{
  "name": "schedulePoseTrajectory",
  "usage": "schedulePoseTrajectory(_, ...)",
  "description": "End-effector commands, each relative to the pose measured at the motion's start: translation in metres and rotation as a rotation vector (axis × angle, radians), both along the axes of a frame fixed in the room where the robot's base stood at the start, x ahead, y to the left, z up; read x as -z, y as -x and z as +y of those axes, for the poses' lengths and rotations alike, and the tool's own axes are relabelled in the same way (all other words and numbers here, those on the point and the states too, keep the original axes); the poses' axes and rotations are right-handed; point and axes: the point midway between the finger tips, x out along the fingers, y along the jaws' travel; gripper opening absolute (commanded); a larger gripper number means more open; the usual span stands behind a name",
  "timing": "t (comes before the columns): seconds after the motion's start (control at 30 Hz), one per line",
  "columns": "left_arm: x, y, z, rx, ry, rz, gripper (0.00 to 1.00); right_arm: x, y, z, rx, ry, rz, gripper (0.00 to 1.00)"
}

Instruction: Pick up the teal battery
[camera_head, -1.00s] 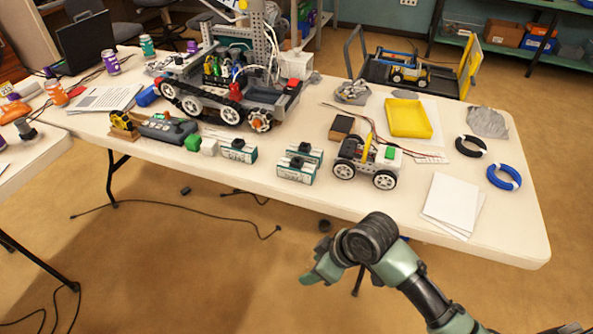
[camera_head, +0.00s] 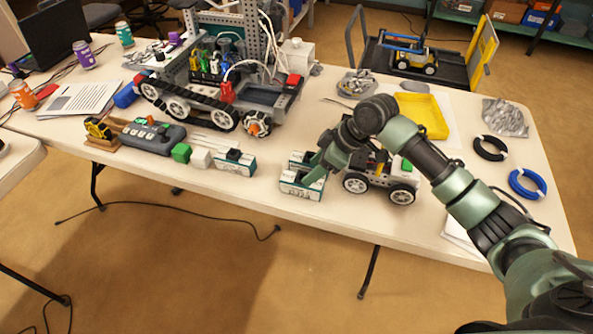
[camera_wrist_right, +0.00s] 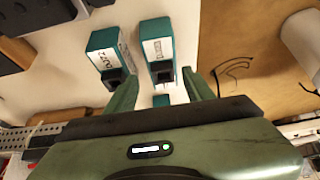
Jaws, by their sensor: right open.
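Three teal-and-white batteries lie on the white table (camera_head: 340,215). One battery (camera_head: 235,163) is beside a white cube; a front battery (camera_head: 300,190) and one behind it (camera_head: 298,158) form a pair near the front edge. My right gripper (camera_head: 318,168) is open over this pair, partly covering it. In the right wrist view the open fingers (camera_wrist_right: 159,75) stand either side of the black end of one battery (camera_wrist_right: 157,45). The other battery (camera_wrist_right: 105,48) lies outside the left finger. Contact cannot be told. My left gripper is not in view.
A small wheeled robot car (camera_head: 400,192) stands just right of the pair, partly behind my arm. A large tracked robot (camera_head: 215,100) stands behind. A yellow tray (camera_head: 432,125) and blue ring (camera_head: 527,183) are farther right. Table between the single battery and the pair is clear.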

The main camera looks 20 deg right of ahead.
Motion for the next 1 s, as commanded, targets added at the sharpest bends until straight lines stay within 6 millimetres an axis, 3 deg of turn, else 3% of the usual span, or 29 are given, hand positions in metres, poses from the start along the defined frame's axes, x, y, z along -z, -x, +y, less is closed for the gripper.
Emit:
schedulePoseTrajectory(0.3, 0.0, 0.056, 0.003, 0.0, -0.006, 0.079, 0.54, 0.032, -0.009, 0.014, 0.0, -0.002, 0.004, 0.53)
schedulePoseTrajectory(0.37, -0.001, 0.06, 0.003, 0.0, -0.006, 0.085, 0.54, 0.04, -0.012, 0.017, 0.0, -0.002, 0.004, 0.53)
schedulePoseTrajectory(0.47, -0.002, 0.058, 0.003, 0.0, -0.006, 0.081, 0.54, 0.055, -0.017, 0.022, 0.0, -0.002, 0.004, 0.53)
schedulePoseTrajectory(0.6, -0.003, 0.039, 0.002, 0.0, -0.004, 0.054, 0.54, 0.066, -0.021, 0.027, 0.0, 0.0, 0.0, 0.53)
schedulePoseTrajectory(0.73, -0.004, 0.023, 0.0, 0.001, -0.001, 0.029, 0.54, 0.068, -0.021, 0.027, 0.0, 0.001, 0.001, 0.53)
schedulePoseTrajectory(0.87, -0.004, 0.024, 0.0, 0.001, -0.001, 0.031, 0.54, 0.068, -0.021, 0.027, -0.001, 0.001, 0.0, 0.53)
schedulePoseTrajectory(1.0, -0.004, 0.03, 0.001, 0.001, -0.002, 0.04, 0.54, 0.068, -0.021, 0.027, 0.0, 0.001, 0.001, 0.14)
